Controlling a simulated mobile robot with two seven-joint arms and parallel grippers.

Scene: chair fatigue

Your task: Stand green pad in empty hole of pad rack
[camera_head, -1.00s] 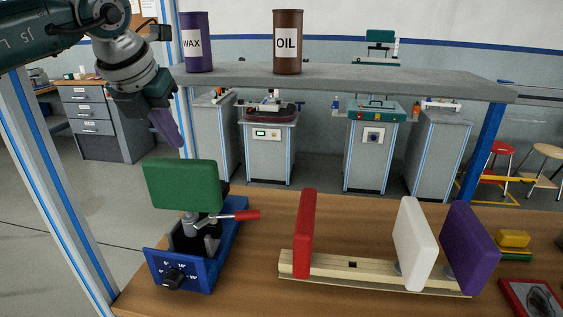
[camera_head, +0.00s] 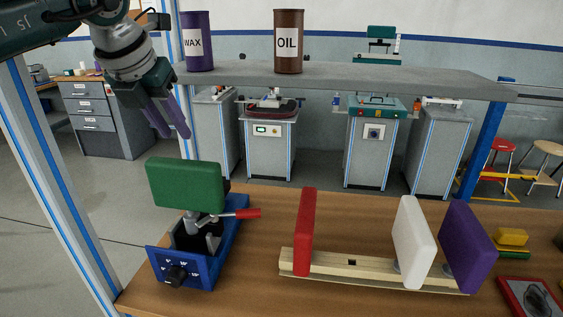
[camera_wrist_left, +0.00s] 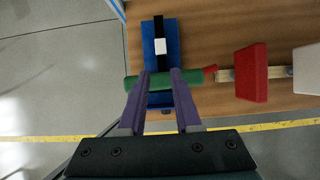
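The green pad (camera_head: 186,184) stands on the post of a blue vise-like fixture (camera_head: 230,222) with a red-handled lever, at the left of the table. The pad rack (camera_head: 330,264) is a pale wooden rail holding a red pad (camera_head: 305,232), a white pad (camera_head: 413,243) and a purple pad (camera_head: 468,247). A small dark hole (camera_head: 352,262) between red and white is empty. My left gripper (camera_head: 172,134) is open and empty, above and behind the green pad. In the left wrist view its purple fingers (camera_wrist_left: 161,75) overlap the green pad (camera_wrist_left: 134,83). My right gripper is out of view.
A grey shelf (camera_head: 340,80) with WAX (camera_head: 197,42) and OIL (camera_head: 288,42) cans spans the back above the table. A blue-white post (camera_head: 62,180) stands left of the fixture. A yellow block (camera_head: 512,237) and a red-framed item (camera_head: 530,298) lie at right.

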